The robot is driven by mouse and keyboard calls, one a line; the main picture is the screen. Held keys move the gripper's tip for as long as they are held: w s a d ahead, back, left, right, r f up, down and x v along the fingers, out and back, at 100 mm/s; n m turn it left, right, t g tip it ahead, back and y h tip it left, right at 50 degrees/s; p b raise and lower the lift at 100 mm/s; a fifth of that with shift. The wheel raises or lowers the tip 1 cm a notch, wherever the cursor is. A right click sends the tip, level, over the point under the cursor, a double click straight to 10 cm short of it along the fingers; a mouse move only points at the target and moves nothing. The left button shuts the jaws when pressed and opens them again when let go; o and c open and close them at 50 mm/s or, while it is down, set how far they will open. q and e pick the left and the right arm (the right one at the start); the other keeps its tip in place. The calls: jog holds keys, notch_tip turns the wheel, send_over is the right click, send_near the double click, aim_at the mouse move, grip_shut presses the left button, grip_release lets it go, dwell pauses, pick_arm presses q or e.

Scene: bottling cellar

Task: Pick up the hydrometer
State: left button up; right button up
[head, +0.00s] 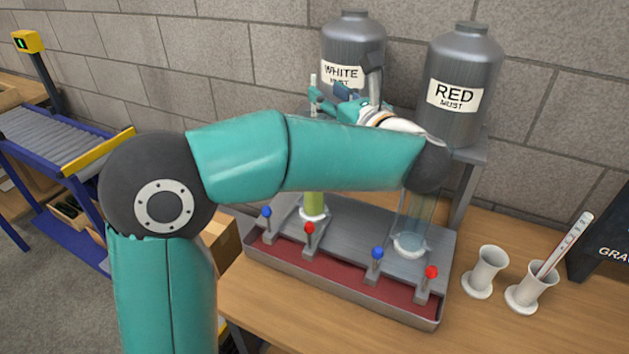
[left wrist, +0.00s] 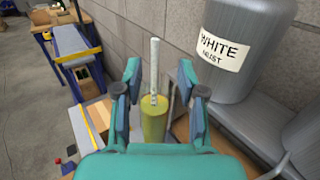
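The hydrometer (head: 313,83) is a thin pale stick that stands upright near the white must tank. In the left wrist view the hydrometer (left wrist: 154,68) rises from a cylinder of yellow-green liquid (left wrist: 154,122); the cylinder (head: 315,204) is partly hidden by my arm in the head view. My left gripper (head: 330,97) is beside the hydrometer's upper part. In the left wrist view my left gripper (left wrist: 158,78) is open, with one finger on each side of the stem and visible gaps. My right gripper is not in view.
The white must tank (head: 352,48) and red must tank (head: 462,85) stand behind a tray (head: 345,283) with red and blue taps. A clear cylinder (head: 414,222) stands under the red tank. Two white holders (head: 485,270) stand right, one with a thermometer-like stick (head: 566,243).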

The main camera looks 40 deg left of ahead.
aim_at(315, 85)
pick_arm(q)
jog(key=x, duration=0.1)
jog(key=p+x, duration=0.2)
jog(key=x, duration=0.1)
jog(key=shift+s+a+r, duration=0.15)
jog(key=shift+s+r, duration=0.15)
jog(key=shift+s, duration=0.05)
jog(key=shift+w+a+f, duration=0.1)
jog(key=shift+w+a, duration=0.15)
jog(key=shift+a, duration=0.25)
grip_shut()
